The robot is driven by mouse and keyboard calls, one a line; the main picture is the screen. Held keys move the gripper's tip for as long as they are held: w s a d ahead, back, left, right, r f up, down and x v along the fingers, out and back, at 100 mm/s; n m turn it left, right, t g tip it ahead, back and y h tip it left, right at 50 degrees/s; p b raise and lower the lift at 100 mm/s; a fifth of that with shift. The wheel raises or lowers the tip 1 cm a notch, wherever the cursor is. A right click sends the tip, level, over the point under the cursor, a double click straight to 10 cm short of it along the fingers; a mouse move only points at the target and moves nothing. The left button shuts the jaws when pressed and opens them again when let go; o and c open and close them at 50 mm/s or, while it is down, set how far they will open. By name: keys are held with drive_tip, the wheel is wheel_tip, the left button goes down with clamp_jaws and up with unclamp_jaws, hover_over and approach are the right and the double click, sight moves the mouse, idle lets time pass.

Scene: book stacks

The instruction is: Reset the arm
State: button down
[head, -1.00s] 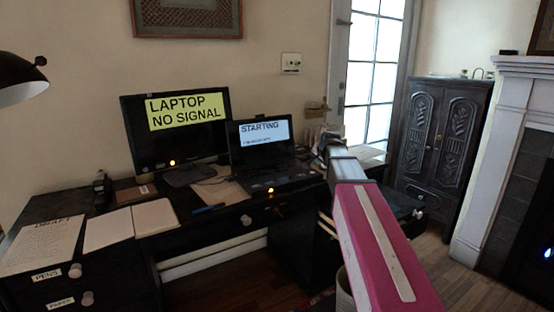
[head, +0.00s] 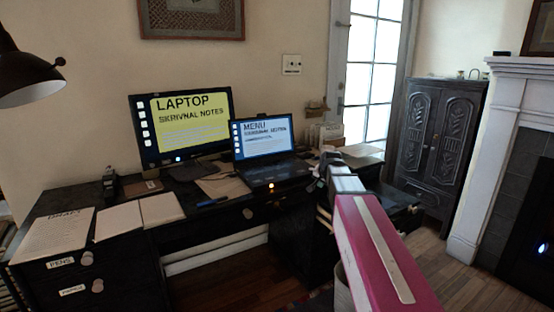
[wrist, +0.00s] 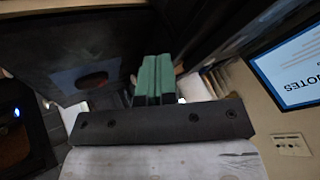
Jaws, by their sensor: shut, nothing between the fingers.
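My gripper shows in the wrist view (wrist: 155,82) with its two green fingers together and nothing between them. In the head view my pink and grey arm reaches up from the lower right, and its far end is by the right end of the desk, to the right of the laptop (head: 265,150). The fingertips are hard to make out there. The laptop is open with a lit blue and white screen reading "MENU". A lit screen also shows tilted at the right of the wrist view (wrist: 290,65).
The dark desk (head: 215,232) carries a monitor (head: 190,125), papers (head: 60,232), an open notebook (head: 140,215) and a blue pen (head: 212,202). A carved cabinet (head: 437,145) and white fireplace surround (head: 490,165) stand at right. Wooden floor lies open between desk and cabinet.

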drive_tip(key=s+f+n+g, duration=0.6)
drive_tip(key=s+f, duration=1.7)
drive_tip(key=s, duration=0.4)
drive_tip(key=shift+s+a+f+g+h, duration=0.2)
drive_tip(key=shift+f+g+h, duration=0.2)
drive_tip(key=shift+g, duration=0.3)
